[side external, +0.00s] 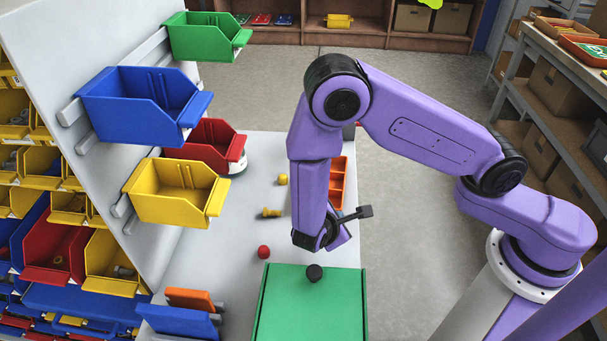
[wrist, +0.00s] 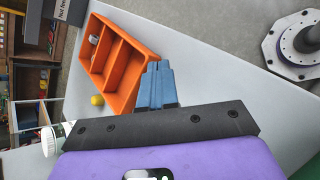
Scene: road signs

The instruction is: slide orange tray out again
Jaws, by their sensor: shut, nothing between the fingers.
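The orange tray (wrist: 128,38) is an open box with several compartments and lies on the white table. A small pale object (wrist: 94,39) sits in one compartment. In the side view the tray (side external: 338,178) shows only in part, behind my purple arm. My gripper (wrist: 159,66) has its blue fingers closed together, with nothing seen between them. In the wrist view the fingertips overlap the tray's near end; I cannot tell whether they touch it. In the side view the fingers are hidden by my wrist.
A green box (side external: 310,310) with a black knob (side external: 315,272) stands in front. A red ball (side external: 263,252) and yellow pieces (side external: 272,212) lie left of my arm. Coloured bins (side external: 180,190) hang on the left panel. The table (wrist: 210,70) right of the tray is clear.

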